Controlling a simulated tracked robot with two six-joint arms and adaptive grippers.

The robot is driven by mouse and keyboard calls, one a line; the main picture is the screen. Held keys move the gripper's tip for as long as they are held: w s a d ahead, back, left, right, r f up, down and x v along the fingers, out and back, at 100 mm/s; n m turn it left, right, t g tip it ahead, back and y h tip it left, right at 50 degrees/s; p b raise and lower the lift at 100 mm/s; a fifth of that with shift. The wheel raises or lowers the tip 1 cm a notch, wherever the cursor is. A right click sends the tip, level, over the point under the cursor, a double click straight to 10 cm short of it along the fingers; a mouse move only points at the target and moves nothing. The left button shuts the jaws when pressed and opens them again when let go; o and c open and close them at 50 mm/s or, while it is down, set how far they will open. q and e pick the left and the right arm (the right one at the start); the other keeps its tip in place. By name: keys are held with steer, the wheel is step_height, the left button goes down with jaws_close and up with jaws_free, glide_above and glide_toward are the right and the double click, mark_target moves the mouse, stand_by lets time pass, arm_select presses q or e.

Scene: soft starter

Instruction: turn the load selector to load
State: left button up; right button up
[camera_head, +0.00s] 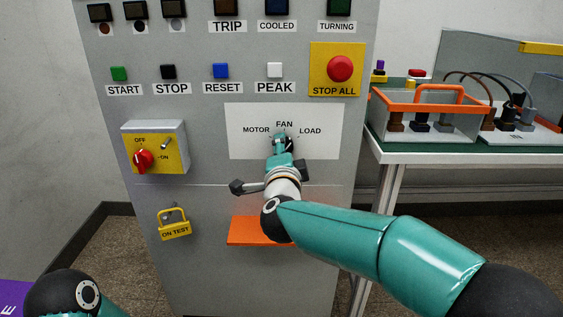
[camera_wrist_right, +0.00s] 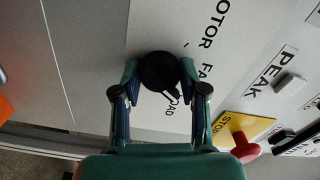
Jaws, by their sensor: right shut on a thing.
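The load selector is a round black knob (camera_wrist_right: 158,70) on a white plate (camera_head: 240,145) lettered MOTOR, FAN and LOAD. My right gripper (camera_head: 283,143) is at the selector and hides most of it in the head view. In the right wrist view my right gripper (camera_wrist_right: 160,82) has one finger on each side of the knob, shut on it. The knob's pointer (camera_wrist_right: 171,96) is directed at the LOAD lettering, which it and the finger partly cover. My left gripper is out of view; only part of my left arm shows at the bottom left.
A red STOP ALL button (camera_head: 340,68) sits above and right of the selector. A switch box (camera_head: 153,147) and a yellow ON TEST padlock (camera_head: 174,229) are to the left. An orange shelf (camera_head: 250,231) juts out below. A bench (camera_head: 480,155) with an orange-handled caddy (camera_head: 425,112) stands at right.

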steer(key=m+b, duration=0.2)
steer(key=m, duration=0.1)
steer(key=m+b, duration=0.1)
steer(key=m, duration=0.1)
steer(key=shift+d+f, duration=0.1)
steer(key=shift+f, duration=0.15)
steer(key=shift+w, duration=0.1)
stand_by(0.3)
steer(key=o, duration=1.1)
steer(key=shift+o, duration=0.2)
steer(key=shift+r, duration=0.1)
steer(key=shift+r, duration=0.1)
steer(key=s, duration=1.2)
